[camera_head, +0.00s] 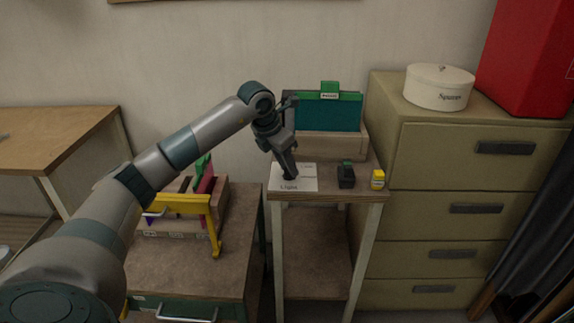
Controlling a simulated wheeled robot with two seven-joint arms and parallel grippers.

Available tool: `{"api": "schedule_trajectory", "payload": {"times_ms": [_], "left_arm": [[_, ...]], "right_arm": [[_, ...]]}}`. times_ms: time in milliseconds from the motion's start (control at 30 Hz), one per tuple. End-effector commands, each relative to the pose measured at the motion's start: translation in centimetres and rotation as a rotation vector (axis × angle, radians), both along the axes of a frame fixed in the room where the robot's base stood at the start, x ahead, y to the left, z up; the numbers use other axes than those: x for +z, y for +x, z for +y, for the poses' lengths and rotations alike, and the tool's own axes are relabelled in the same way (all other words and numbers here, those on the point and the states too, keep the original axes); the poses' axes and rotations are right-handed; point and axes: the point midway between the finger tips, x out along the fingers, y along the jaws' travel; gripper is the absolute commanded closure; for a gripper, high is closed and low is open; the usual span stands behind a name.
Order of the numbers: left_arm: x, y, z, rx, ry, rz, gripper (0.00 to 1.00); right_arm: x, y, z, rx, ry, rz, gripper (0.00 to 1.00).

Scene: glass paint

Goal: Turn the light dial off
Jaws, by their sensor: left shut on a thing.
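The light dial's white plate, marked "Light" (307,184), lies on the top of the small side table, near its front left corner. My left gripper (289,176) points down onto the plate and is shut on the dark dial knob, which the fingers mostly hide. The dial's exact turn cannot be made out. My left arm reaches in from the lower left across the view. My right gripper is not in view.
A black bottle (346,177) and a yellow bottle (378,180) stand right of the plate. A box with green folders (328,110) is behind. A beige drawer cabinet (424,149) is at right. A yellow rack (183,203) stands on the lower left cabinet.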

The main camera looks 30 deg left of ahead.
Motion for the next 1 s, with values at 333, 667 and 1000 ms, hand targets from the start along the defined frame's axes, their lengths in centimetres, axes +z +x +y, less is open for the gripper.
{"api": "schedule_trajectory", "payload": {"times_ms": [333, 667, 1000], "left_arm": [[0.07, 0.01, -0.01, 0.084, 0.001, -0.001, 0.98], [0.08, 0.01, 0.0, 0.086, 0.0, -0.001, 0.73], [0.04, -0.01, -0.04, 0.083, 0.0, 0.0, 0.57]], "right_arm": [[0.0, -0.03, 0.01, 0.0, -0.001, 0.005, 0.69], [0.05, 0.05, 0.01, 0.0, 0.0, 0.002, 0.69], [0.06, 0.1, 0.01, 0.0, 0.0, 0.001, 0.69]]}}
